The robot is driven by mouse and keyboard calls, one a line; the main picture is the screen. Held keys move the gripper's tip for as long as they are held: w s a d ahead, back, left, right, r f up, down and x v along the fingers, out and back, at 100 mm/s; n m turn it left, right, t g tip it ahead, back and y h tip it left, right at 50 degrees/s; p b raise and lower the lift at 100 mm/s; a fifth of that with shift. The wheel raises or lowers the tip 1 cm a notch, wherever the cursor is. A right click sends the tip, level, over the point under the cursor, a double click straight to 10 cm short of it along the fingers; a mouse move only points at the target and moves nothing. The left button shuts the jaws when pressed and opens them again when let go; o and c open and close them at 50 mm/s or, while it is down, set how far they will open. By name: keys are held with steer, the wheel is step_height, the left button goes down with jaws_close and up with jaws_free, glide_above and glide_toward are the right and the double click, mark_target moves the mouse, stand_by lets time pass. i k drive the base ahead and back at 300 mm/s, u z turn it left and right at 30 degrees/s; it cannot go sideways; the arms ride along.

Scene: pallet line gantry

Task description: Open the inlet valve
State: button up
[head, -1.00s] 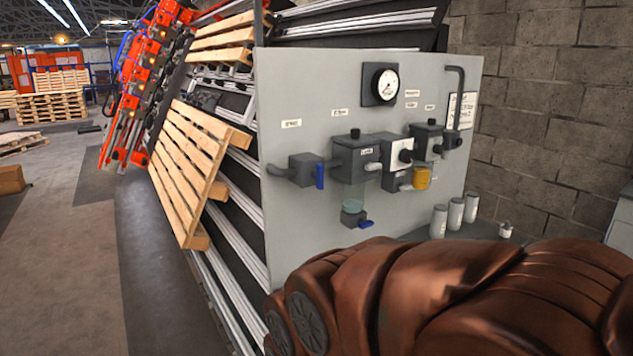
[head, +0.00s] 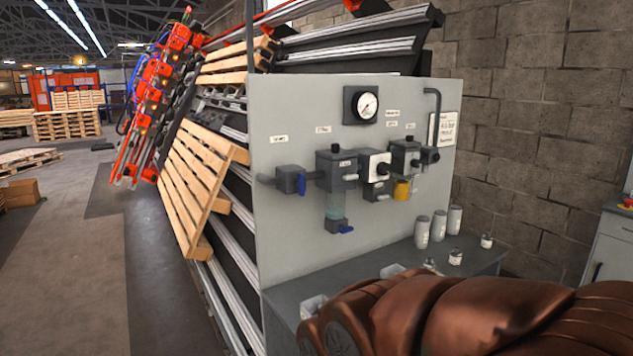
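The inlet valve is a dark grey block (head: 290,180) at the left end of the row of units on the grey panel (head: 285,235). Its small label above is too blurred to read. Its blue handle (head: 302,184) hangs straight down on the block's right side, across the horizontal pipe. A second blue handle (head: 346,229) sits under the clear filter bowl (head: 333,206). My copper-brown arm fills the lower right of the head view, below and right of the valve. My gripper is not in view.
A pressure gauge (head: 367,105) is on the panel above the units. A grey bench (head: 400,262) below carries several canisters (head: 422,232), small bottles and clear trays. A wooden pallet (head: 195,180) leans left of the panel. Open floor (head: 70,270) lies further left.

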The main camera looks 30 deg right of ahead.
mark_target(299, 182)
steer(key=z, duration=0.7)
steer(key=i, duration=0.6)
steer(key=u, duration=0.9)
